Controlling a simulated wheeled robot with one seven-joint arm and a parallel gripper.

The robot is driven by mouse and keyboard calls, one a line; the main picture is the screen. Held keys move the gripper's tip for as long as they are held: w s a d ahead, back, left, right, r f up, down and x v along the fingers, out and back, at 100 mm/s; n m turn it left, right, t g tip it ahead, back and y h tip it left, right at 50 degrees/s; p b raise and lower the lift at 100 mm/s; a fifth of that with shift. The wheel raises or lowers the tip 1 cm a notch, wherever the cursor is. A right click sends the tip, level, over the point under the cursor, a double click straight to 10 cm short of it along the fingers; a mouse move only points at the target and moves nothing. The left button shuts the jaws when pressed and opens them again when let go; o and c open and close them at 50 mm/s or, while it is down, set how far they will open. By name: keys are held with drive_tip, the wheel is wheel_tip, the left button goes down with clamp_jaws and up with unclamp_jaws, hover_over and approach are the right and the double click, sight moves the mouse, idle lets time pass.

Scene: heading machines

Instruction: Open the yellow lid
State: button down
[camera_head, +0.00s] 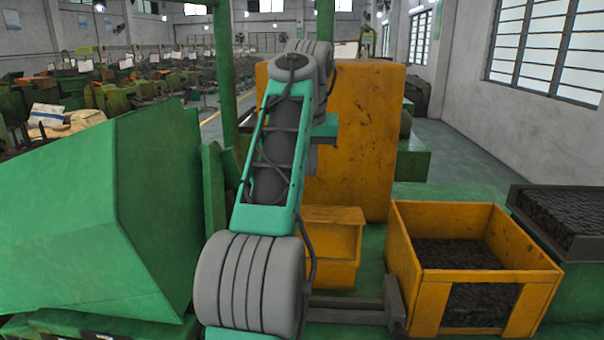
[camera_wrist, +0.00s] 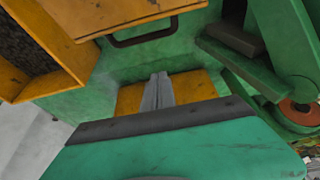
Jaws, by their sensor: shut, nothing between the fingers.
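A large yellow-orange panel (camera_head: 365,135), which looks like the yellow lid, stands upright behind my arm in the head view. My arm hides its left part, and I cannot tell whether it is open or shut. A yellow panel (camera_wrist: 105,14) with a dark handle bar (camera_wrist: 145,36) below its edge shows at the top of the wrist view. My gripper (camera_wrist: 160,78) is shut and empty, with its grey fingers in front of a small yellow surface (camera_wrist: 196,86). The fingers appear apart from the handle. They cannot be made out in the head view.
A lower yellow part (camera_head: 335,243) sits below the upright panel. A yellow bin (camera_head: 428,290) with dark pieces stands at right, beside another dark-filled container (camera_head: 560,215). A big green housing (camera_head: 80,215) fills the left. Grey floor (camera_head: 455,155) shows behind on the right.

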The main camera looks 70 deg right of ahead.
drive_tip(key=s+b+x, duration=0.1)
drive_tip(key=b+x, duration=0.3)
drive_tip(key=x, duration=0.4)
drive_tip(key=a+b, duration=0.1)
drive_tip(key=a, duration=0.3)
drive_tip(key=shift+w+a, duration=0.15)
drive_tip(key=shift+b, duration=0.3)
